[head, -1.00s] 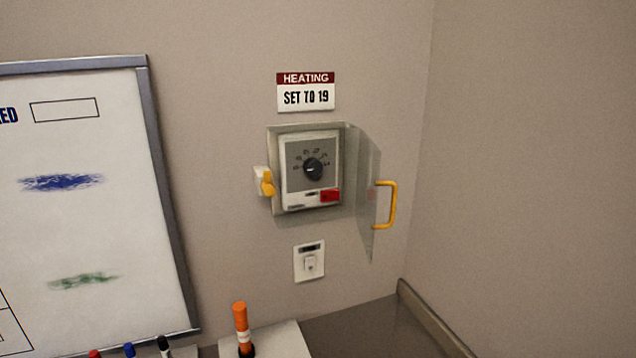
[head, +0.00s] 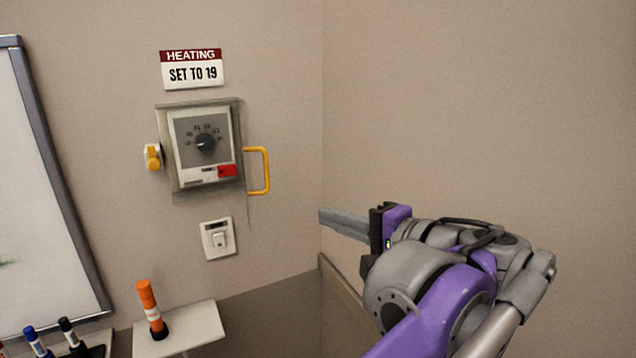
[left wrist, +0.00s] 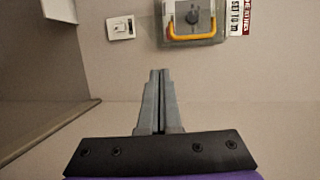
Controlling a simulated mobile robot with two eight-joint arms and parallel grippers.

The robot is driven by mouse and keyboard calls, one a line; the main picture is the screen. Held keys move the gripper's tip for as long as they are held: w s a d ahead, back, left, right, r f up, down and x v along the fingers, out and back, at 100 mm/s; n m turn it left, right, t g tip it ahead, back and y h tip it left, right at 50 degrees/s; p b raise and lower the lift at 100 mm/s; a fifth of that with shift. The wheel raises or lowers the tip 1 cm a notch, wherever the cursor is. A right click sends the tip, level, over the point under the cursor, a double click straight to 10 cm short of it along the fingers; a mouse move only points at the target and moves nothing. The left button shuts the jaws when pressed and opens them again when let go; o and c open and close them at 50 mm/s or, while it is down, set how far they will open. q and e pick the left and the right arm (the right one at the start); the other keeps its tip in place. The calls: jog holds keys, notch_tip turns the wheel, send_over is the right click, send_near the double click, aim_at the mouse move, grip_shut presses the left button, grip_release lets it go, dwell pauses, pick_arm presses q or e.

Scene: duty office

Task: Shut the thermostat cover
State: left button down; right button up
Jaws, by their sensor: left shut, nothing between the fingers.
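The thermostat (head: 203,145) is on the wall, with a dial and a red label. Its clear cover (head: 249,205) stands open, swung out from the right side and seen nearly edge-on in the head view. The cover's yellow handle (head: 266,171) is at its free edge. A yellow latch (head: 152,157) is left of the box. My left gripper (head: 324,216) is shut and empty, to the right of and below the handle, apart from it. In the left wrist view, the shut fingers (left wrist: 158,75) point toward the wall, and the handle (left wrist: 199,36) shows beyond them.
A wall switch (head: 217,238) is below the thermostat and a heating sign (head: 193,69) above. An orange marker (head: 152,308) stands on a white surface (head: 200,328). The whiteboard (head: 25,180) is at left.

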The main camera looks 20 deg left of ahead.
pick_arm(q)
jog(key=d+r+t+y, duration=0.1)
jog(key=d+r, duration=0.2)
jog(key=r, duration=0.1)
send_near(267, 172)
jog(key=w+a, duration=0.4)
jog(key=a, duration=0.1)
jog(key=shift+a+f, duration=0.2)
jog(key=shift+a, duration=0.05)
jog(key=shift+s+a+t, duration=0.4)
jog(key=shift+s+a, duration=0.05)
jog(key=shift+s, duration=0.05)
jog(key=shift+m+t, duration=0.3)
